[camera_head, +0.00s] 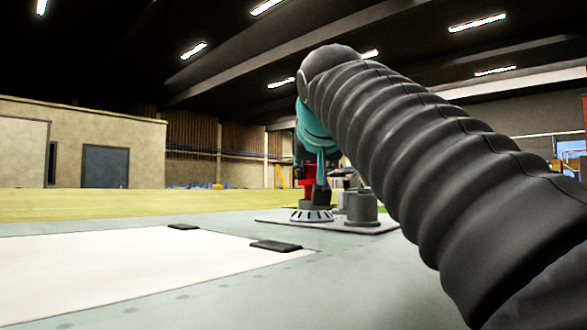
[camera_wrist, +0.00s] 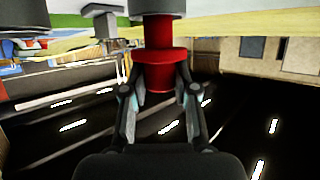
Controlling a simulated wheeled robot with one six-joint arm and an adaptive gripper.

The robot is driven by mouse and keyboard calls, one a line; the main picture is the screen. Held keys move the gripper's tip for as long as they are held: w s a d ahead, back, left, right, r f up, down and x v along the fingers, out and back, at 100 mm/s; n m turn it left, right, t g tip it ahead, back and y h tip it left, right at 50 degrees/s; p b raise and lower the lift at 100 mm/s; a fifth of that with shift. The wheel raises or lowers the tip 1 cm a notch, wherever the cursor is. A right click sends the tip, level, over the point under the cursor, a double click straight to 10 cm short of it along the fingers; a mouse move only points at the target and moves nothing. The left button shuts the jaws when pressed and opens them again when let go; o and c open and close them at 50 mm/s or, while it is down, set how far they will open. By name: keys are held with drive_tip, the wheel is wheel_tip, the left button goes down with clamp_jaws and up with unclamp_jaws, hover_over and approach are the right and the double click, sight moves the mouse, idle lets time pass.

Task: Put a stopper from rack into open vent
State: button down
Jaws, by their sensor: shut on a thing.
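My gripper (camera_wrist: 160,90) is shut on a red stopper (camera_wrist: 160,62), whose body and wider flange show between the two fingers in the wrist view. In the head view, the red stopper (camera_head: 304,173) is partly covered by my gripper (camera_head: 316,188). A grey, flared, slotted fitting (camera_head: 312,214) stands directly below the gripper in the picture, on a grey plate. I cannot tell whether the stopper touches it. A grey cylinder (camera_wrist: 160,6) continues from the red flange at the wrist view's top edge. No rack or open vent can be identified for certain.
Grey cylindrical fittings (camera_head: 361,209) stand right of the slotted one on the plate (camera_head: 345,226). A white panel (camera_head: 120,265) with dark low pads (camera_head: 276,246) lies at left on the pale green surface. My dark arm hides the right side.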

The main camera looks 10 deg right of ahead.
drive_tip(key=shift+f+b, duration=0.8)
drive_tip(key=shift+f, duration=0.25)
drive_tip(key=c, duration=0.8)
unclamp_jaws()
drive_tip(key=shift+s, duration=0.1)
drive_tip(key=v, duration=1.2)
